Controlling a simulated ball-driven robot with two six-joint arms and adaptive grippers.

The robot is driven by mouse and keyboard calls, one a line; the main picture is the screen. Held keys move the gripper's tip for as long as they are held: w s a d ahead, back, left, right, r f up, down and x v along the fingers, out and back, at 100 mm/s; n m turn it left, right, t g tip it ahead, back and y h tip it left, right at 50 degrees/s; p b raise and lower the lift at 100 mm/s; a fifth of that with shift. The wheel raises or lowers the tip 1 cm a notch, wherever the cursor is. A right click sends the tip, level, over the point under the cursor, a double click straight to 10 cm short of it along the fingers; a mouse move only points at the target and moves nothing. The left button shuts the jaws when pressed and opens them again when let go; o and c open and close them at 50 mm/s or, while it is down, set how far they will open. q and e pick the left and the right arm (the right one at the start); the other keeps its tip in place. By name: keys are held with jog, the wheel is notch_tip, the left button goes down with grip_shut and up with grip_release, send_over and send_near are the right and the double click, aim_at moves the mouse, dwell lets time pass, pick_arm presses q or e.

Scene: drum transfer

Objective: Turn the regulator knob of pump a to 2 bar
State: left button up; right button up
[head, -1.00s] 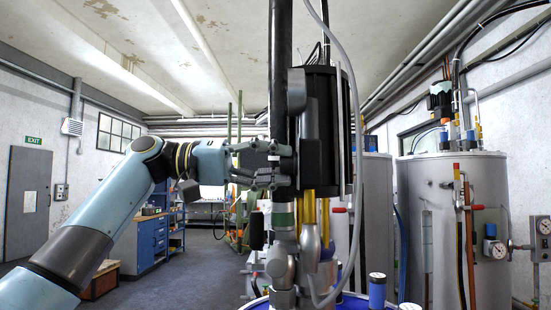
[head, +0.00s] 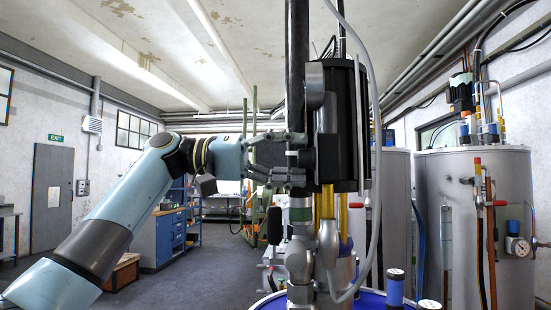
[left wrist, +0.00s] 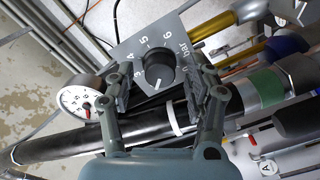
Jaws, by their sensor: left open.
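The black regulator knob (left wrist: 158,73) shows in the left wrist view on a grey dial plate (left wrist: 185,35) marked with numbers and "bar". Its white pointer mark faces the bottom of that picture, away from the visible 4, 5 and 6; the numeral there is hidden or unreadable. My left gripper (left wrist: 164,84) is open, with one finger on each side of the knob and gaps visible. A round white gauge (left wrist: 75,101) sits beside the plate; its reading is too small to tell. In the head view my left gripper (head: 298,160) is at the black pump's (head: 340,120) upright tube, which hides the knob.
A black tube (head: 297,70) and a grey hose (head: 372,150) run close by the gripper. A blue drum top (head: 375,301) lies below. Grey tanks (head: 470,190) stand at the right. A blue cabinet (head: 165,238) stands at the left, with open floor before it.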

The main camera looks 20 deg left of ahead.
pick_arm(q)
jog(key=v, duration=1.1)
jog(key=shift+a, duration=0.35)
